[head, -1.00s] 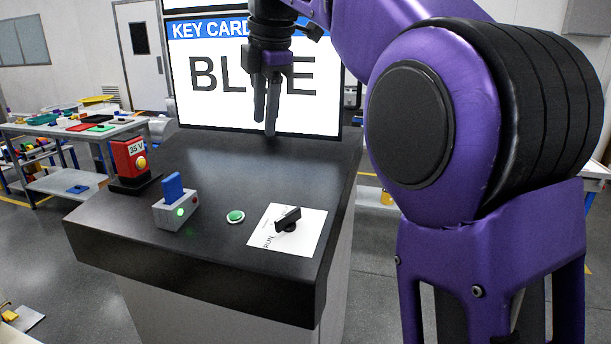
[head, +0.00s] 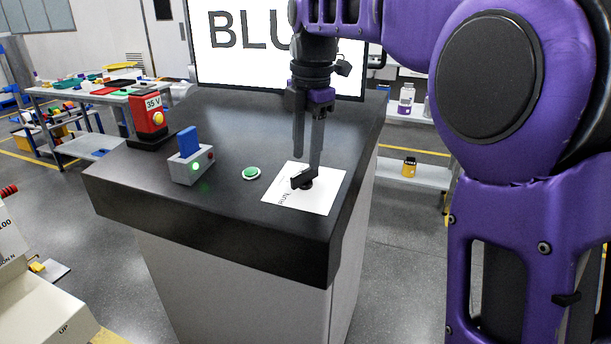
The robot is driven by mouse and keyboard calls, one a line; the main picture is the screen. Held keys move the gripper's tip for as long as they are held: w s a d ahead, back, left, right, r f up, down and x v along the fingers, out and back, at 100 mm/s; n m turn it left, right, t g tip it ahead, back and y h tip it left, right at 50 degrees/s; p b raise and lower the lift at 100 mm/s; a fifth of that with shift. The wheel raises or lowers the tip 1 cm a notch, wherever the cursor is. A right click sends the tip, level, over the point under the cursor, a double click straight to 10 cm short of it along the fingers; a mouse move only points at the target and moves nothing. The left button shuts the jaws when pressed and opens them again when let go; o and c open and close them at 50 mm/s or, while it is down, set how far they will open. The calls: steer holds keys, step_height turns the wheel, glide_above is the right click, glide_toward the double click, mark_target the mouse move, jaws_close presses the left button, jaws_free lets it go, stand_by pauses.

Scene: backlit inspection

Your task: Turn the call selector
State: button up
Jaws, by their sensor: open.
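The call selector (head: 302,180) is a black rotary knob on a white label plate (head: 322,197) at the right front of the black console top. Part of a printed word shows on the plate's left side. My gripper (head: 307,165) points down over the knob, its two dark fingers apart. The fingertips are close to the knob, one of them overlapping it in the picture. I cannot tell whether they touch it. Nothing is seen held between the fingers.
Left of the plate on the console (head: 235,225) are a green button (head: 251,173), a grey reader (head: 191,165) with a blue card (head: 188,141) and lit green lamp, and a red 35 V box (head: 149,117). A screen (head: 240,50) stands behind, partly reading "BLU".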

mark_target(306, 170)
steer(key=shift+w+a+f+b, duration=0.1)
steer(key=shift+f+b, duration=0.2)
steer(key=shift+f, duration=1.9)
steer(key=shift+c, duration=0.3)
jaws_close()
